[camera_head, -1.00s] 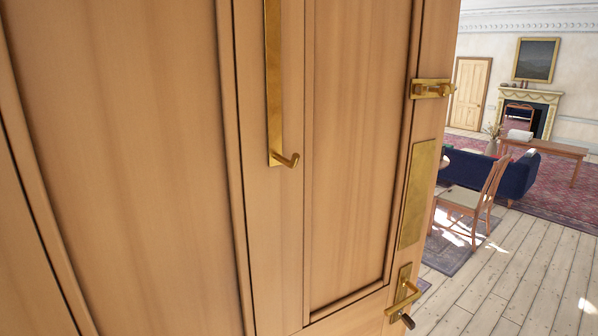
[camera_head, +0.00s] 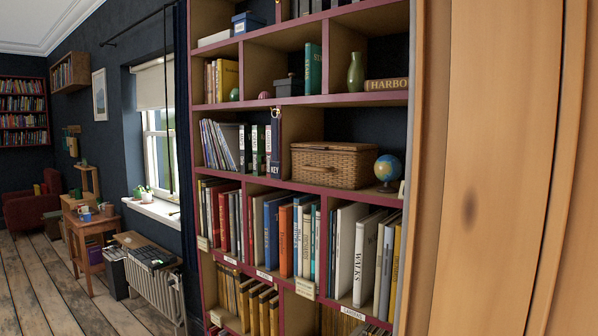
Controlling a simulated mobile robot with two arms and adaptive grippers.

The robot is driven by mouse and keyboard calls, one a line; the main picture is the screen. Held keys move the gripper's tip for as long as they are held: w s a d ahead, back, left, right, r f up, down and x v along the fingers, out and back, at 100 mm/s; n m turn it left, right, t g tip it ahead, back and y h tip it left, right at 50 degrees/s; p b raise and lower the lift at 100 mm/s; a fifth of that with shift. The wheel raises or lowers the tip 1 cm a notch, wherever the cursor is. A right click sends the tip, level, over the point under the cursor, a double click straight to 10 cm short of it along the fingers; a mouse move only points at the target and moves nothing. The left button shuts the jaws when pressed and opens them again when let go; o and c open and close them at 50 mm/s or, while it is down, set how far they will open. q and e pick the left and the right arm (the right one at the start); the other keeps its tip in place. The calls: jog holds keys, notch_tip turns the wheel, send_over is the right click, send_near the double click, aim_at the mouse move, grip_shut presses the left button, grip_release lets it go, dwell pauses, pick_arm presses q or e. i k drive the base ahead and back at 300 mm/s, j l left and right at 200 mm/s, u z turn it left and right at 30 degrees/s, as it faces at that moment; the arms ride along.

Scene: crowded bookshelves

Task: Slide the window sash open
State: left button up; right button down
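The window (camera_head: 160,150) is in the left part of the head view, set in the dark wall and seen at a steep angle. Its white sash shows below a pale roller blind (camera_head: 154,84) that covers the upper part. The dark curtain and the bookshelf edge lie close to its right side. I cannot tell whether the sash is open or shut. A white sill (camera_head: 152,208) with small potted plants runs below it. Neither of my grippers is in view.
A tall, full bookshelf (camera_head: 285,101) stands in the middle. A wooden door or panel (camera_head: 495,170) fills the right side. A radiator (camera_head: 155,287) and a small wooden table (camera_head: 88,228) stand near the window. Bare floorboards (camera_head: 45,285) are free at the lower left.

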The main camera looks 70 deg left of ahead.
aim_at(159, 192)
jog(key=j+u, duration=0.3)
jog(key=u, duration=0.15)
jog(key=j+u, duration=0.3)
jog(key=u, duration=0.15)
jog(key=j+u, duration=0.4)
jog(key=i+j+u, duration=0.15)
jog(key=u, duration=0.3)
jog(key=i+j+u, duration=0.15)
jog(key=u, duration=0.3)
jog(key=i+j+u, duration=0.15)
jog(key=u, duration=0.3)
jog(key=i+j+u, duration=0.15)
jog(key=u, duration=0.25)
jog(key=i+u, duration=0.25)
jog(key=u, duration=0.2)
jog(key=i+j+u, duration=0.15)
jog(key=i+u, duration=0.15)
jog(key=i, duration=0.2)
jog(key=i+u, duration=0.3)
jog(key=i, duration=0.2)
